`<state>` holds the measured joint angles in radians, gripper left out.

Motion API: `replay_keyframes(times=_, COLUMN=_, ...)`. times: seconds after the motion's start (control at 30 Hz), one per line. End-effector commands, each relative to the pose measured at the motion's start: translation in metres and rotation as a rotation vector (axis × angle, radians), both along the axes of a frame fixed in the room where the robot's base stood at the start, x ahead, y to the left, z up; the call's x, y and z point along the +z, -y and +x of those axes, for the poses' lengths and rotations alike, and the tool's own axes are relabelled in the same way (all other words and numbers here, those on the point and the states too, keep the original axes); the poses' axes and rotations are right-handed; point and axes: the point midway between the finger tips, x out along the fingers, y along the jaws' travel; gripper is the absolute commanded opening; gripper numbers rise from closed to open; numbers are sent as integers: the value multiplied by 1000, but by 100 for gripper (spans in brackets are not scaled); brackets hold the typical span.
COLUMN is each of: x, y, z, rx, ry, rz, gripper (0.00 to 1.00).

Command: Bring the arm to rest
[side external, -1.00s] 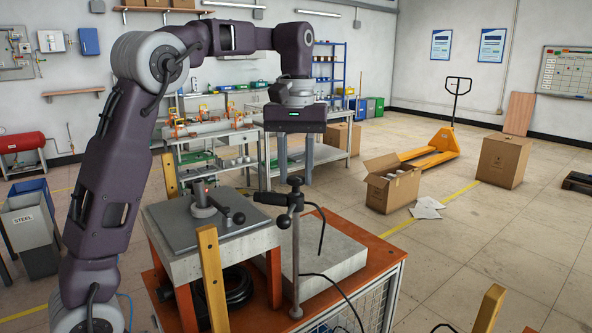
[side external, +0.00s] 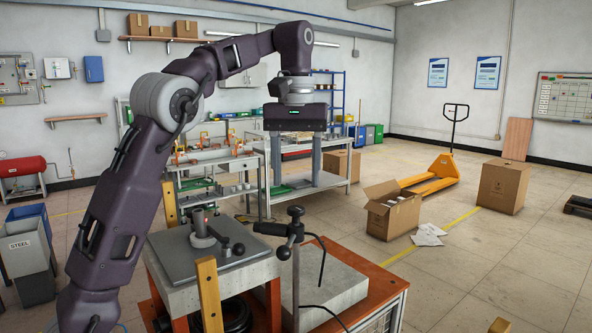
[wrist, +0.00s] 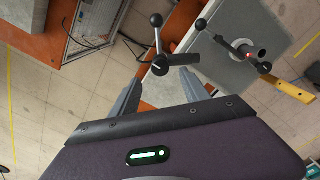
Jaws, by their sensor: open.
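My gripper (side external: 296,180) hangs fingers-down from my arm in the side view, open and empty. It is in the air above and behind the black clamp (side external: 291,232) on its metal post, with a clear gap. In the wrist view my gripper (wrist: 164,72) shows its two grey fingers spread apart with nothing between them. The black clamp (wrist: 160,62) shows beyond the fingertips there. My arm is raised and bent over at the elbow.
A grey plate (side external: 178,262) with a handled fixture (side external: 204,232) lies on a stand left of the clamp. Wooden posts (side external: 209,290) stand up near it. A pale block (side external: 338,285) sits on the orange bench (side external: 385,284).

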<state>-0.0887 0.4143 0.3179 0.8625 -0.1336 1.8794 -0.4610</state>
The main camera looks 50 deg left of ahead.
Motion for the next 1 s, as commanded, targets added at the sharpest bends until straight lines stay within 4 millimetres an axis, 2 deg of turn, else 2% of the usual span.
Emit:
replay_keyframes(times=0.2, x=13, y=0, z=0, rx=0, ry=-1, rz=1, gripper=54)
replay_keyframes(times=0.67, x=14, y=0, z=-1, rx=-1, ry=0, rz=0, gripper=54)
replay_keyframes(times=0.73, x=17, y=2, z=-6, rx=-14, ry=14, rz=-7, gripper=54)
replay_keyframes(times=0.87, x=24, y=20, z=-40, rx=-120, ry=100, rz=-37, gripper=54)
replay_keyframes(times=0.93, x=20, y=36, z=-70, rx=-215, ry=166, rz=-41, gripper=54)
replay_keyframes(times=1.0, x=7, y=54, z=-103, rx=-319, ry=226, rz=-32, gripper=54)
